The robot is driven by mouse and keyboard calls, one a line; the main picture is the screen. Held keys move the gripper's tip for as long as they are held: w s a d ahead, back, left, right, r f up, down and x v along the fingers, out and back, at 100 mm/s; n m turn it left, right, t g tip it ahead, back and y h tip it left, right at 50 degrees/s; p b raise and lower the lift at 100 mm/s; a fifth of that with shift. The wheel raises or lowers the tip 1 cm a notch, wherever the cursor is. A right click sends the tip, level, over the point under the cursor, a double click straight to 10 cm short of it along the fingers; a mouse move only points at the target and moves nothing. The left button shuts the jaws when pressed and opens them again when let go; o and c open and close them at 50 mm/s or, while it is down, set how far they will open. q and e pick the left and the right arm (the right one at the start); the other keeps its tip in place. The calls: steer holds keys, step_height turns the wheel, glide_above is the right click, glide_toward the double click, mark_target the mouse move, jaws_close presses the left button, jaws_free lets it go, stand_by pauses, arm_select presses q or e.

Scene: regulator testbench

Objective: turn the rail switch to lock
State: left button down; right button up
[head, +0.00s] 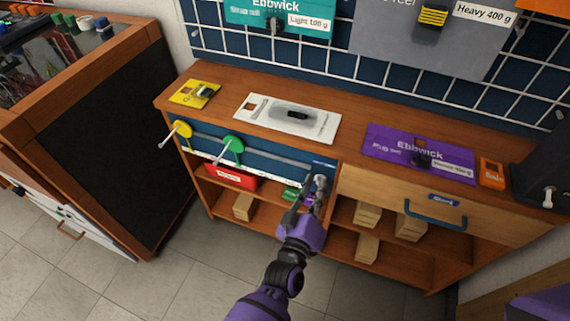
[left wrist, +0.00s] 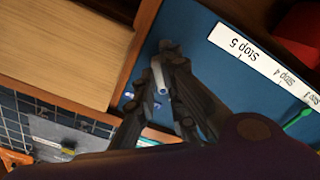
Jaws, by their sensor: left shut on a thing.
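A blue panel (head: 285,168) forms the cabinet's front, with a rail along it. A yellow round-headed lever (head: 182,130) and a green one (head: 233,145) stick out of its left half. My left gripper (head: 316,186) is at the panel's right end. In the left wrist view the gripper (left wrist: 160,72) is shut on a pale grey lever (left wrist: 160,76), probably the rail switch, in front of the blue panel (left wrist: 190,25). The fingers hide much of it. A white label strip (left wrist: 245,45) with "Stop 5" runs beside it. No lock mark is readable. My right gripper is out of view.
A wooden drawer (head: 385,190) with a blue handle (head: 435,217) adjoins the panel on the right. Open shelves with wooden blocks (head: 367,213) and a red box (head: 231,177) lie below. A dark-sided cabinet (head: 95,140) stands at the left, with open floor between.

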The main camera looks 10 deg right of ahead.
arm_select(q)
steer(key=shift+n, duration=0.5)
steer(key=c, duration=1.8)
jaws_free()
steer(key=v, duration=1.2)
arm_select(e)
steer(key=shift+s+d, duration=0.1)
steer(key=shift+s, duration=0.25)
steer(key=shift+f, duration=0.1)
